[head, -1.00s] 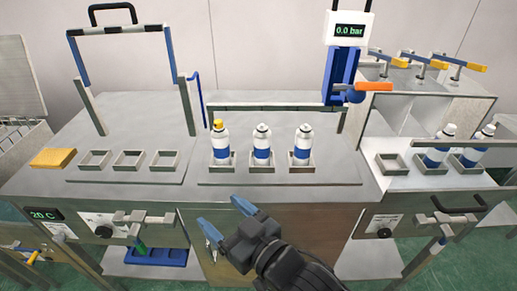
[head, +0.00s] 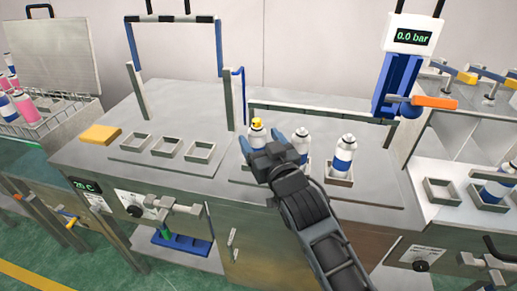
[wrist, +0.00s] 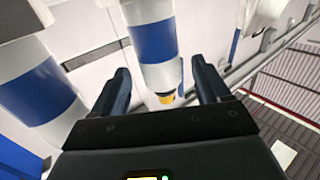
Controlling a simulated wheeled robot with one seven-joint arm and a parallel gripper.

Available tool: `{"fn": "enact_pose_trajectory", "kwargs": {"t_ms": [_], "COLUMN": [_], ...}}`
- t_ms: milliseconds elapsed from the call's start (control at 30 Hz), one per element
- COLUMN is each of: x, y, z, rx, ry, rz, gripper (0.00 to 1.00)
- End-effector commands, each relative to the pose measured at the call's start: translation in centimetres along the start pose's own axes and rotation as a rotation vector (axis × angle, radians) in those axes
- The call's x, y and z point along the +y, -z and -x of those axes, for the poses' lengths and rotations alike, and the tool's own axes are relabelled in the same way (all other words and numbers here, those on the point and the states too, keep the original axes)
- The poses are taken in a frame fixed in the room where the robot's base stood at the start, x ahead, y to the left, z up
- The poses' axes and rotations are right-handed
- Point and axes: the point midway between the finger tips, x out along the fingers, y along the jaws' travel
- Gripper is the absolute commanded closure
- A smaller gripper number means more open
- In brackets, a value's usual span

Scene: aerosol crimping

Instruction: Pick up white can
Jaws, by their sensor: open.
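Three white cans with blue bands stand in the middle row of square holders: a yellow-topped can (head: 257,128) at left, a middle can (head: 302,140) and a right can (head: 343,155). My gripper (head: 262,143) is open and empty at the yellow-topped can, hiding its lower part and part of the middle can. In the wrist view my gripper (wrist: 162,80) has the yellow-topped can (wrist: 152,40) in the gap between its fingers; no contact shows. Another banded can (wrist: 40,90) is to the left there. I cannot tell which can the task means.
Empty holders (head: 165,147) sit left, beside a yellow block (head: 100,135). A wire basket (head: 50,125) with pink and white cans is far left.

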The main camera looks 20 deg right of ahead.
Motion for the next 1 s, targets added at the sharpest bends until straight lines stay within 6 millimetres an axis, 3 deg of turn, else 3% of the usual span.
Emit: {"fn": "enact_pose_trajectory", "kwargs": {"t_ms": [200,467,1000], "x": [0.0,0.0,0.0], "y": [0.0,0.0,0.0], "z": [-2.3,-2.4,-2.4], "rx": [0.000,0.000,0.000], "ry": [0.000,0.000,0.001], "rz": [-0.002,-0.001,-0.001], "gripper": [0.24,0.25,0.77]}}
